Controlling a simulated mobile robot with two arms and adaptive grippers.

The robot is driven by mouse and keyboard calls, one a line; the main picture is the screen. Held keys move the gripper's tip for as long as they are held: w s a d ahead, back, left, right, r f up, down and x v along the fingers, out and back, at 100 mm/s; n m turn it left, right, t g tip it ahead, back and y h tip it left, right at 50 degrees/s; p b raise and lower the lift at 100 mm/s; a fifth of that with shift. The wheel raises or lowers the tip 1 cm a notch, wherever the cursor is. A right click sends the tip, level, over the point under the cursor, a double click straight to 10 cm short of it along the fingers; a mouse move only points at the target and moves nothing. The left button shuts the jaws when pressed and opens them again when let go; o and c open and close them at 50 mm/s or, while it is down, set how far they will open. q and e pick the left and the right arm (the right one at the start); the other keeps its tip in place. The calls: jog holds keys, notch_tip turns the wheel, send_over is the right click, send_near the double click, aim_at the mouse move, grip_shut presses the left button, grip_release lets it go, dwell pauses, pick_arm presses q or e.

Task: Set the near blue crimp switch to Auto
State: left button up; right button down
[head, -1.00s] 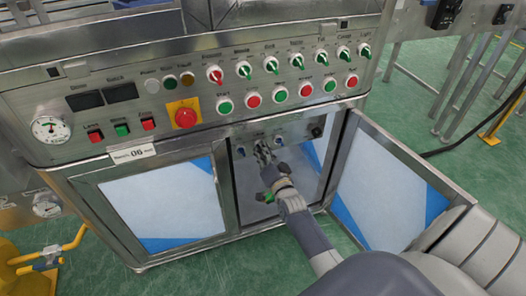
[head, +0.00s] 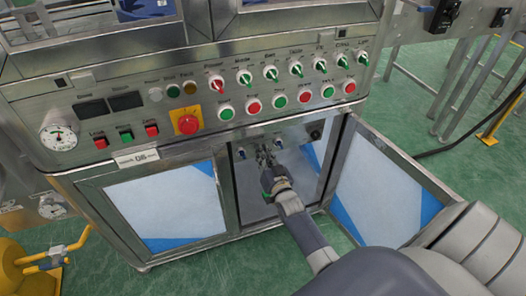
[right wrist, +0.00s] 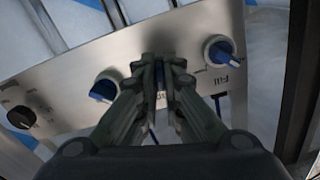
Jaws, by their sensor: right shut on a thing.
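My right gripper (head: 265,150) reaches into the open lower compartment of the machine, at its small steel switch panel (right wrist: 70,75). In the right wrist view its fingertips (right wrist: 163,68) are closed together at the panel, between two blue switches. The gripped switch is almost wholly hidden by the fingers, so its setting and label cannot be read. One blue switch (right wrist: 105,88) is to the left of the fingers. Another blue switch (right wrist: 220,50), marked Fill, is to the right. My left gripper is not in view.
A black knob (right wrist: 20,117) sits at the panel's end. The compartment's open door (head: 385,185) stands to the right of my forearm. Above is the main panel with a red emergency stop (head: 187,121) and several green and red buttons.

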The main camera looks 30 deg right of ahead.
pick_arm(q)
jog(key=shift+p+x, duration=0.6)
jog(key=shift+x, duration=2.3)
pick_arm(e)
jog(key=shift+n, duration=5.8)
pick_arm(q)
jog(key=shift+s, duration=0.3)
pick_arm(e)
jog(key=shift+f, duration=0.1)
jog(key=c, duration=1.7)
grip_release()
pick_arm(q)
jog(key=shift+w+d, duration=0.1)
pick_arm(e)
jog(key=shift+s, duration=0.1)
jog(key=v, duration=1.2)
